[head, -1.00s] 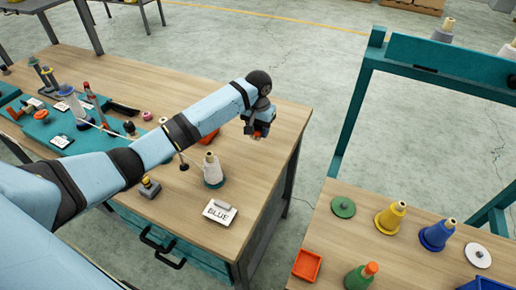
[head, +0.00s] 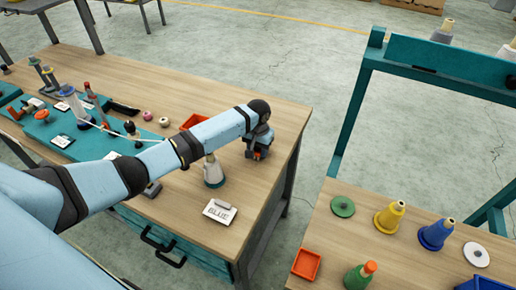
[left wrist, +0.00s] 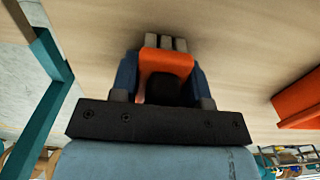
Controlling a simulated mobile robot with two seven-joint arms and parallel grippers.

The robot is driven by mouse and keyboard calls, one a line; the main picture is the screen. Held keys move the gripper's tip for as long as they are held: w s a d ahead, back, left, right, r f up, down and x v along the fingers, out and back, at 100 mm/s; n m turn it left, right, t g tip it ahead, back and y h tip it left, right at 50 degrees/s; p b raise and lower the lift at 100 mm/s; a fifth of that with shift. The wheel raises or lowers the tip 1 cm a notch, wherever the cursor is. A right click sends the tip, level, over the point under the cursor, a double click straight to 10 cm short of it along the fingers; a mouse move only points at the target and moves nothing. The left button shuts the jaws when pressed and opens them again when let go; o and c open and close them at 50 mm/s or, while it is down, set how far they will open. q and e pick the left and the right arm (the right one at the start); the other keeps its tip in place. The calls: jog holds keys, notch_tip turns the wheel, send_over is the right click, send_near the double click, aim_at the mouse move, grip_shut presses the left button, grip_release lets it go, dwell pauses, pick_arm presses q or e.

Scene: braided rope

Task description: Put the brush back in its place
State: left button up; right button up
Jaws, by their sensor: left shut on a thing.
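My left gripper (head: 257,153) is low over the right end of the wooden workbench, right of the white cone. In the left wrist view it is shut on a small orange piece with a black rounded part, apparently the brush (left wrist: 165,62). Grey blocks like bristle tufts show at its far end, close above the wood; I cannot tell whether they touch it. In the head view the brush is mostly hidden by the gripper. No marked place for the brush can be made out. My right gripper is not in view.
An orange tray (head: 193,121) lies behind my left arm and also shows in the left wrist view (left wrist: 298,105). A teal mat (head: 92,141) holds tools. The bench's right edge is close.

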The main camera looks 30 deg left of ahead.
pick_arm(q)
jog(key=o, duration=0.8)
jog(key=shift+f, duration=0.1)
jog(key=shift+o, duration=0.5)
notch_tip(320, 180, up, 12)
jog(key=shift+r+b, duration=0.2)
jog(key=shift+b, duration=0.2)
jog(key=shift+s+f, duration=0.1)
